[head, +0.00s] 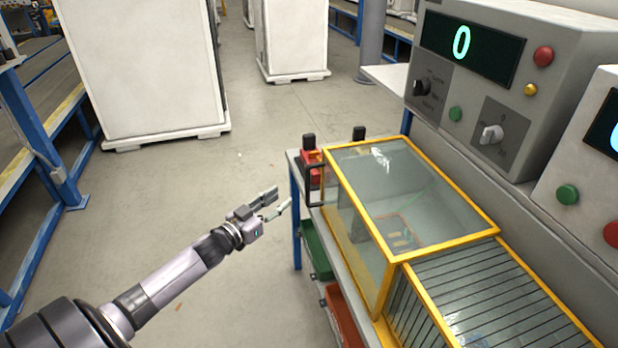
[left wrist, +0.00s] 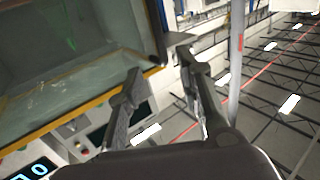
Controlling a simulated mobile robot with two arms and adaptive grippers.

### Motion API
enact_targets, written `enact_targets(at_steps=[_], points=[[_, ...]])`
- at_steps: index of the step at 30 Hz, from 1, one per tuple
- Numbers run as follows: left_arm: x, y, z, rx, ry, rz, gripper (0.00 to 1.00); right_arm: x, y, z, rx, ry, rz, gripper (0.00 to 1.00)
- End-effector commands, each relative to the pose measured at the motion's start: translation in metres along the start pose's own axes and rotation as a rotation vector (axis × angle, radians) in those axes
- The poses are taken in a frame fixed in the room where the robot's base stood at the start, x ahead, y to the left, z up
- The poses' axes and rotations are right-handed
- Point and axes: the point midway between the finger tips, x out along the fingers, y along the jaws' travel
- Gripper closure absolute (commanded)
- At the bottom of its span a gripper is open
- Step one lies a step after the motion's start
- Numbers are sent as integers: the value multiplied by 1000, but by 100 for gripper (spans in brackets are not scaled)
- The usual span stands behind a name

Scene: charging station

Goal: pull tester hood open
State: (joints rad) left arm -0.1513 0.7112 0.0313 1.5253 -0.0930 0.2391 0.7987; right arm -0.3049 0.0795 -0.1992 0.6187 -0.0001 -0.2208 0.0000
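The tester hood (head: 395,185) is a clear box with a yellow frame. It is down over the tester on the bench at the right of the head view. A black handle (head: 313,187) stands out from its left side. The hood's glass and yellow edge (left wrist: 85,110) fill the upper left of the left wrist view. My left gripper (head: 281,199) is open and empty, just left of the handle and apart from it. Its two spread fingers (left wrist: 160,88) also show in the left wrist view. My right gripper is not in view.
A grey control panel (head: 500,75) with a lit 0 stands behind the hood. A slatted yellow-framed section (head: 490,300) adjoins the hood. Green (head: 315,250) and red bins (head: 340,315) hang below the bench edge.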

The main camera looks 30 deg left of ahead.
Motion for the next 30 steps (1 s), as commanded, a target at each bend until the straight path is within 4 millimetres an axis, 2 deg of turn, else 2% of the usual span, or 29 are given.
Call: enact_targets(at_steps=[3,18,24,30], points=[[21,-1,-2,0,3,-2,67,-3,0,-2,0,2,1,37],[99,0,-1,-1,1,-1,67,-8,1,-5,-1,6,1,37],[119,0,0,0,-1,-2,67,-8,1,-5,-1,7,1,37],[126,0,0,1,-1,0,67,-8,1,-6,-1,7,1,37]])
